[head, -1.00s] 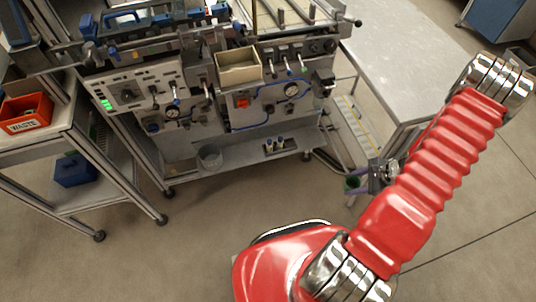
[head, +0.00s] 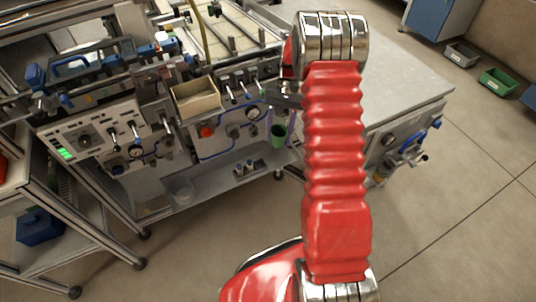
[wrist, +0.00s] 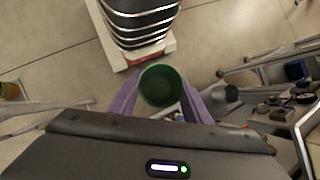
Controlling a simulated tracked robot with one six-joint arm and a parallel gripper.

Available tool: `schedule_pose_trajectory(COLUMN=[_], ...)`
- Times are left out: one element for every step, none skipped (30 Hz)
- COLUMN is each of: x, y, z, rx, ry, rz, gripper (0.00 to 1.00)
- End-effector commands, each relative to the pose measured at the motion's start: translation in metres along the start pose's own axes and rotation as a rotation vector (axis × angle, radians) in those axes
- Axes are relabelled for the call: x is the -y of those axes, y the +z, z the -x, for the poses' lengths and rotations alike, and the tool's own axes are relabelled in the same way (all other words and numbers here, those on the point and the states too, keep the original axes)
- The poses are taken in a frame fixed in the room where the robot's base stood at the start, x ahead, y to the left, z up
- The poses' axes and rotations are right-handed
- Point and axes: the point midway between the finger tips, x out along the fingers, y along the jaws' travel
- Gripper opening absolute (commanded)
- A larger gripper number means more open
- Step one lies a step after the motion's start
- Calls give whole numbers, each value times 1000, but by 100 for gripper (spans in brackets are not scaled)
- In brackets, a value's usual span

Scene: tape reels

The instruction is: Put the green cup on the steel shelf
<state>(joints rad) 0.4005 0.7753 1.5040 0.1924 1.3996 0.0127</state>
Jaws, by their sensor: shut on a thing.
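The green cup (head: 278,135) is between the purple fingers of my gripper (head: 285,122) in the head view, partly behind my red arm. It is held in the air in front of the machine. In the wrist view I look down into the cup's open round mouth (wrist: 160,86), with a purple finger of my gripper (wrist: 160,104) on each side, shut on it. A grey steel shelf (head: 213,184) runs low along the machine's front, below and left of the cup in the head view.
A beige bin (head: 195,96) sits higher on the machine. A cart with a blue box (head: 40,227) stands at the left.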

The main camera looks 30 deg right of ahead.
Motion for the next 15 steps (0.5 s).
schedule_pose_trajectory(x=[19, 29, 42, 52, 62, 76, 86, 97, 110, 120, 129, 140, 147, 153, 160], y=[3, 6, 9, 12, 15, 19, 22, 26, 31, 34, 38, 42, 45, 48, 51], z=[8, 12, 18, 21, 24, 28, 30, 32, 34, 35, 35, 36, 36, 36, 36], rx=[4, 8, 14, 18, 23, 28, 32, 36, 41, 44, 48, 51, 53, 56, 59], ry=[30, 46, 67, 82, 98, 117, 130, 143, 160, 172, 182, 195, 203, 211, 218], rz=[49, 77, 112, 136, 161, 192, 215, 237, 265, 284, 301, 322, 335, 347, 360], gripper=[22, 22, 22, 22, 22, 22, 22, 22, 22, 22, 22, 22, 22, 22, 22])
